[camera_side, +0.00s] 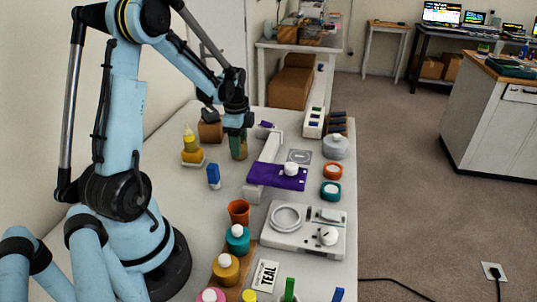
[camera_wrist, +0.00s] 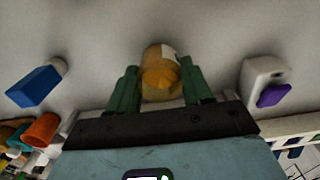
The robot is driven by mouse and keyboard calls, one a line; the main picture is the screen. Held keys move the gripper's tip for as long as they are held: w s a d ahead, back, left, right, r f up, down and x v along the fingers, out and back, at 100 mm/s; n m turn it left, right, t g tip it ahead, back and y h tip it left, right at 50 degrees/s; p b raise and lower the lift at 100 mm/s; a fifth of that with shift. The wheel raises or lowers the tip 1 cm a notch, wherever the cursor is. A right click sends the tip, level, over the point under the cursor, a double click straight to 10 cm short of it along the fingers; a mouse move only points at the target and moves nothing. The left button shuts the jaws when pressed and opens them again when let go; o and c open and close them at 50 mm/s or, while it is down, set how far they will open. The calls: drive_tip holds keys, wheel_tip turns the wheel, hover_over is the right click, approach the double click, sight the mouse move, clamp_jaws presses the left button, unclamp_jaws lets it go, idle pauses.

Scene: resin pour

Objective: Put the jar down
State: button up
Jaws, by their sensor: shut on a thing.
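My gripper (camera_side: 238,138) has green fingers and points down over the back part of the white table. In the wrist view its fingers (camera_wrist: 159,68) stand on either side of an amber jar (camera_wrist: 160,84) with a pale label. The gripper is shut on the jar. In the side view only part of the jar (camera_side: 241,150) shows, mostly covered by the fingers. It looks upright and low over the tabletop. I cannot tell whether its base touches the table.
A blue object (camera_side: 213,176) stands nearer the front. A pale device with a purple mat (camera_side: 285,179) is to the right. The tabletop close around the jar looks clear.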

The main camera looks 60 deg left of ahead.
drive_tip(key=shift+f, duration=0.1)
drive_tip(key=o, duration=1)
drive_tip(key=shift+o, duration=0.2)
wheel_tip(320, 180, up, 12)
drive_tip(key=s+d+n+t, duration=0.2)
drive_tip(key=d+n+t, duration=0.5)
drive_tip(key=d, duration=1.7)
drive_tip(key=shift+s+d+n, duration=0.25)
drive_tip(key=shift+n, duration=0.75)
